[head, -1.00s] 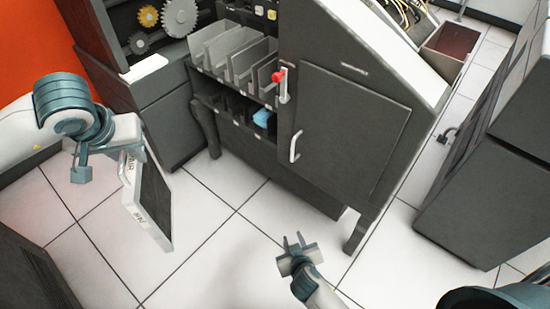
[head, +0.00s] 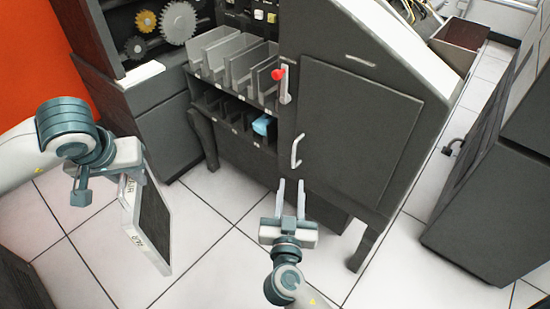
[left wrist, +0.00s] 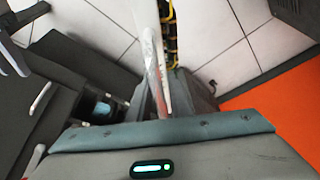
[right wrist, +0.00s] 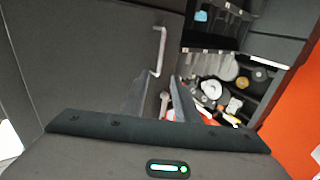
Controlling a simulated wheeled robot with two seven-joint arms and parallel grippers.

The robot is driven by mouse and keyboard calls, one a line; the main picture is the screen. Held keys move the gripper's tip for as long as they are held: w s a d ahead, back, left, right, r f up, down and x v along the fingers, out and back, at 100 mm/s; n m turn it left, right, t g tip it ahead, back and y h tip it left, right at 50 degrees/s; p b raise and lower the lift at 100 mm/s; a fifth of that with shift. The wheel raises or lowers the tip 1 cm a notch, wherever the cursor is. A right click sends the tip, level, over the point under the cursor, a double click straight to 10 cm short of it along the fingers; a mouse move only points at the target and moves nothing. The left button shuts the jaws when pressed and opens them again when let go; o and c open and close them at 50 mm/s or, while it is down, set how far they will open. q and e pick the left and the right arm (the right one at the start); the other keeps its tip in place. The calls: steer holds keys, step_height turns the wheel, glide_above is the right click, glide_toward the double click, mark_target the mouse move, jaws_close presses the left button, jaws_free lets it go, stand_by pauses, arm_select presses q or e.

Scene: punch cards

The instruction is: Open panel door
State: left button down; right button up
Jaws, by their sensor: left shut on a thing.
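The dark grey panel door (head: 365,125) is shut on the front of the machine. Its white bar handle (head: 296,150) is upright near the door's left edge, and it also shows in the right wrist view (right wrist: 160,50). My right gripper (head: 290,184) is open and empty, just below and in front of the handle, its fingers pointing at the machine. Fingers and handle look apart. My left gripper (head: 124,180) is shut on a flat panel (head: 155,220) with a dark face and white lettered edge, held above the floor at left.
A lever with a red knob (head: 278,74) is mounted left of the door's upper edge. Slotted shelves (head: 232,62) and a blue item (head: 262,125) lie left of it. A dark cabinet (head: 495,205) stands at right. Tiled floor (head: 215,265) is clear in front.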

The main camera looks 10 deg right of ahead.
mark_target(294, 153)
steer(key=shift+w, duration=0.1)
stand_by(0.3)
steer(key=shift+p+x, duration=0.65)
steer(key=shift+x, duration=5.25)
steer(key=shift+f, duration=0.1)
steer(key=shift+c, duration=0.3)
jaws_close()
